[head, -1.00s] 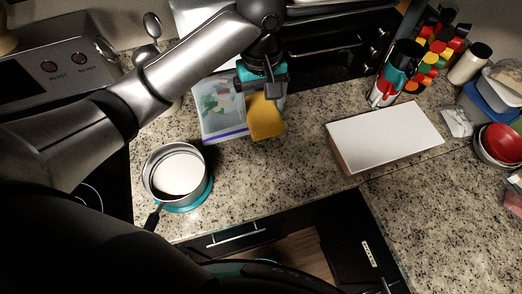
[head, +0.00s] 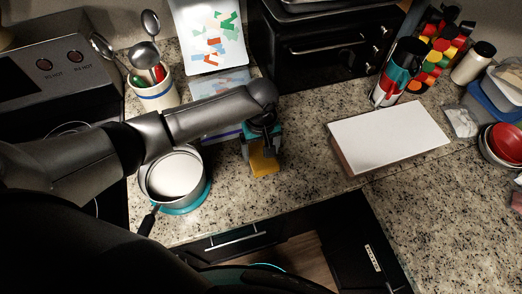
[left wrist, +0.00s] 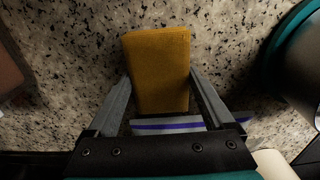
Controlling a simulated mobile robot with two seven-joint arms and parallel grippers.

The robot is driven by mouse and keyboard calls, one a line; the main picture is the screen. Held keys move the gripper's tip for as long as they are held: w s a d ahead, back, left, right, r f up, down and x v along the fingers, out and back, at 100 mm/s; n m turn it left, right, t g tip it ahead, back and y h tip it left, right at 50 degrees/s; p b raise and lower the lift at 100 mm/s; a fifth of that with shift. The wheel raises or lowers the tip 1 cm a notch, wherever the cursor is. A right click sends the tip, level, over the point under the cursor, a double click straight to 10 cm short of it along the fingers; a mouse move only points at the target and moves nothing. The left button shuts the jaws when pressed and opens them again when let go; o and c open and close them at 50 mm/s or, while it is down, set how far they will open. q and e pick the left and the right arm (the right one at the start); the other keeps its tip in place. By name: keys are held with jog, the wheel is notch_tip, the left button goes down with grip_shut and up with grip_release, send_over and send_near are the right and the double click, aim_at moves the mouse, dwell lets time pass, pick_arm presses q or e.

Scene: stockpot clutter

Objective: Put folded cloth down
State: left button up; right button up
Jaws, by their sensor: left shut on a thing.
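The folded cloth is a mustard-yellow pad (head: 264,162). In the head view it shows below my left gripper (head: 262,142), over the granite counter between the pot and the white-topped box. In the left wrist view the cloth (left wrist: 158,70) lies between the two fingers of my left gripper (left wrist: 160,95), which is shut on it. I cannot tell whether the cloth touches the counter. My right gripper is not in view.
A pot (head: 173,174) stands on a teal mat left of the cloth. A white-topped box (head: 388,136) is to the right. A utensil crock (head: 155,92), a clear bag (head: 222,84) and a black oven (head: 318,42) are behind. Bare counter (head: 300,180) surrounds the cloth.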

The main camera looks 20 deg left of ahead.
aim_at(261, 152)
pick_arm(q)
jog(key=shift+f, duration=0.2)
jog(key=shift+f, duration=0.15)
jog(key=o, duration=1.2)
jog(key=shift+o, duration=0.2)
notch_tip(261, 152, up, 12)
jog(key=p, duration=0.1)
jog(key=shift+r+p, duration=0.2)
jog(key=shift+p, duration=0.2)
